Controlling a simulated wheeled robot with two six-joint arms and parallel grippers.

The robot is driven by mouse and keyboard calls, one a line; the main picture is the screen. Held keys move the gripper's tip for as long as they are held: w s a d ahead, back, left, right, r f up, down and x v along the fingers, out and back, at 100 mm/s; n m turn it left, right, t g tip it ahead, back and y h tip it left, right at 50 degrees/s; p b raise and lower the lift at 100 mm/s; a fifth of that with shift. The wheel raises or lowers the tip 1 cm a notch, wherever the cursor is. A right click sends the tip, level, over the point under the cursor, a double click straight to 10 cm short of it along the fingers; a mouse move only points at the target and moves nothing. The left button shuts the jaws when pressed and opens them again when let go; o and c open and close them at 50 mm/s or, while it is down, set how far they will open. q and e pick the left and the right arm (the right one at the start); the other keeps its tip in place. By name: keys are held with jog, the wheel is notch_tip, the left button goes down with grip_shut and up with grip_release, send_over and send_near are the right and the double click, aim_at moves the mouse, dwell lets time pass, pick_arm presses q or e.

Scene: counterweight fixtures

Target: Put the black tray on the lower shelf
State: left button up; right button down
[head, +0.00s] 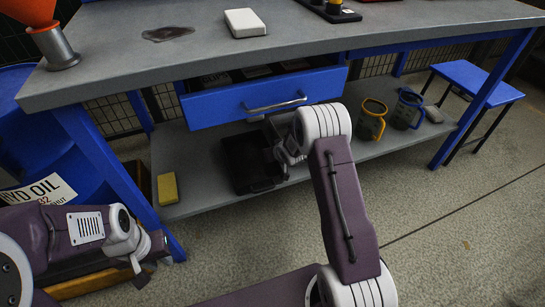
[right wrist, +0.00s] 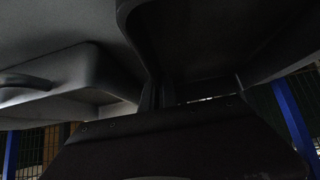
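The black tray (head: 245,160) is in the head view at the lower shelf (head: 195,165), under the open blue drawer. It looks roughly level; whether it rests on the shelf or hangs just above it I cannot tell. My right gripper (head: 283,153) is at the tray's right side, partly hidden by my own arm. In the dark right wrist view, my right fingers (right wrist: 158,95) are close together at the edge of a dark panel, seemingly the tray (right wrist: 170,150); their grip is not clear. My left gripper (head: 151,268) is open and empty, low at the left, away from the tray.
The blue drawer (head: 235,103) sticks out above the shelf. A yellow sponge (head: 167,188) lies at the shelf's left end. A blue stool (head: 478,78) stands at right.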

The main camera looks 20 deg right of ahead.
jog(key=shift+r, duration=0.2)
jog(key=shift+f, duration=0.2)
jog(key=c, duration=1.6)
grip_release()
jog(key=shift+c, duration=0.2)
jog(key=shift+r, duration=0.1)
